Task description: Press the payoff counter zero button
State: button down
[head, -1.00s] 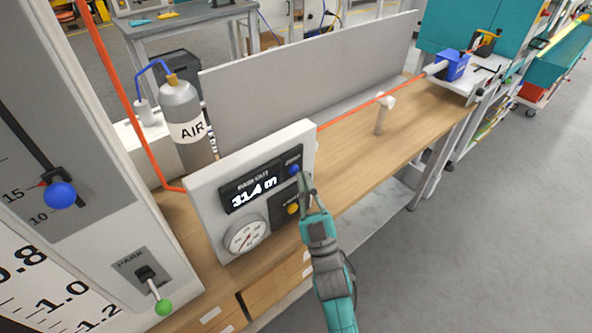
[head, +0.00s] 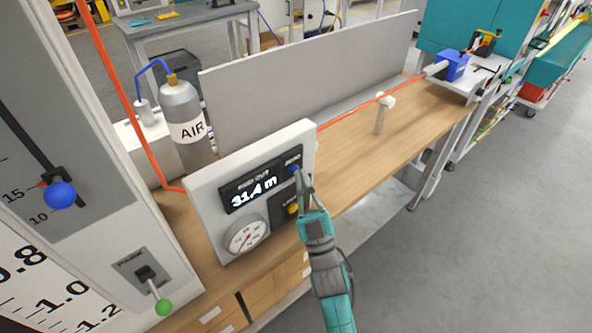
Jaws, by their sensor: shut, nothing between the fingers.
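The payoff counter is a pale panel (head: 206,196) standing on the bench, with a dark display (head: 254,188) that reads 31.4 m. A blue button (head: 293,169) sits at the display's upper right, under a small label too blurred to read. A yellow button (head: 292,208) is below it, and a round dial (head: 246,237) is at the lower left. My gripper (head: 301,174) is shut and empty, with its fingertips at the right edge of the blue button. They partly overlap it; I cannot tell whether they touch it.
A grey AIR bottle (head: 182,112) stands behind the panel. An orange cable (head: 345,115) runs along the wooden bench (head: 425,115) past a white post (head: 381,114). A tall cabinet with a blue-knobbed lever (head: 60,195) and a green-tipped PARK lever (head: 163,306) is at left.

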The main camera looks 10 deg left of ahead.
jog(key=shift+a, duration=0.15)
dwell(0.5)
jog(key=shift+s+d, duration=0.45)
jog(key=shift+d, duration=0.25)
jog(key=s+d, duration=0.1)
jog(key=d, duration=0.1)
jog(key=s+d, duration=0.2)
dwell(0.4)
jog(key=shift+s, duration=0.1)
dwell(0.6)
